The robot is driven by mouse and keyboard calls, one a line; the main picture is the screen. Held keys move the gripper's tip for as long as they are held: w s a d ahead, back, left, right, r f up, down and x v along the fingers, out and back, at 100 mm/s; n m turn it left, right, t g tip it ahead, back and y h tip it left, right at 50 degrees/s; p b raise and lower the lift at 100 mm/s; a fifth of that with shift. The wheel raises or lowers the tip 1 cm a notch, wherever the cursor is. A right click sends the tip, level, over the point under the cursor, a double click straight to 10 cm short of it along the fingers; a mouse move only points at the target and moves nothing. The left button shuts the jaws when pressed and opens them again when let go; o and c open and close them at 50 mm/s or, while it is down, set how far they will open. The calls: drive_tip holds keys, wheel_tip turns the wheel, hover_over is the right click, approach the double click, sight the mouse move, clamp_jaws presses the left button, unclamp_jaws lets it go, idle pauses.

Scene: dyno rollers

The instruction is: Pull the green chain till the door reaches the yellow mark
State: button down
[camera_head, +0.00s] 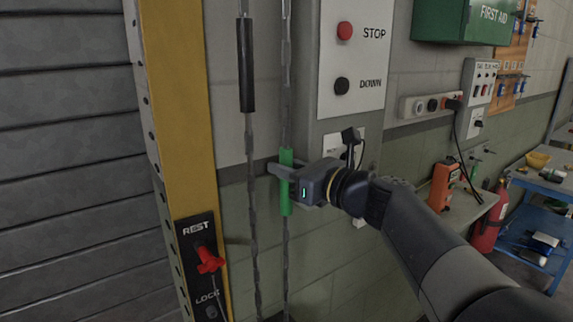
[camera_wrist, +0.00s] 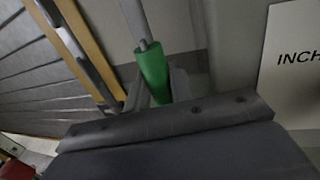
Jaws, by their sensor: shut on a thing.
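The green chain's sleeve (camera_head: 286,199) hangs upright in the middle of the head view, on a grey chain that runs above and below it. My gripper (camera_head: 281,171) is shut around this sleeve from the right. The sleeve also shows in the wrist view (camera_wrist: 154,72), between my fingers. The door (camera_head: 70,120) is a grey slatted shutter at the left of the head view. Its lower edge and the yellow mark cannot be made out. A yellow door post (camera_head: 178,110) stands between the door and the chains.
A second chain with a black sleeve (camera_head: 245,65) hangs just left of the green one. A REST/LOCK plate with a red lever (camera_head: 209,260) is on the post. A STOP/DOWN panel (camera_head: 352,95) is right of the chains. A workbench (camera_head: 475,210) and fire extinguisher (camera_head: 489,225) stand farther right.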

drive_tip(key=shift+f, duration=0.35)
drive_tip(key=c, duration=1.3)
unclamp_jaws()
drive_tip(key=shift+r, duration=0.1)
drive_tip(key=v, duration=1)
drive_tip(key=shift+s+d+b, duration=0.3)
drive_tip(key=shift+b, duration=0.05)
drive_tip(key=shift+w+a, duration=0.1)
drive_tip(key=x, duration=1)
drive_tip(key=shift+w+a+p, duration=0.25)
drive_tip(key=shift+p, duration=0.15)
drive_tip(key=shift+r, duration=0.1)
drive_tip(key=shift+s+d, duration=0.1)
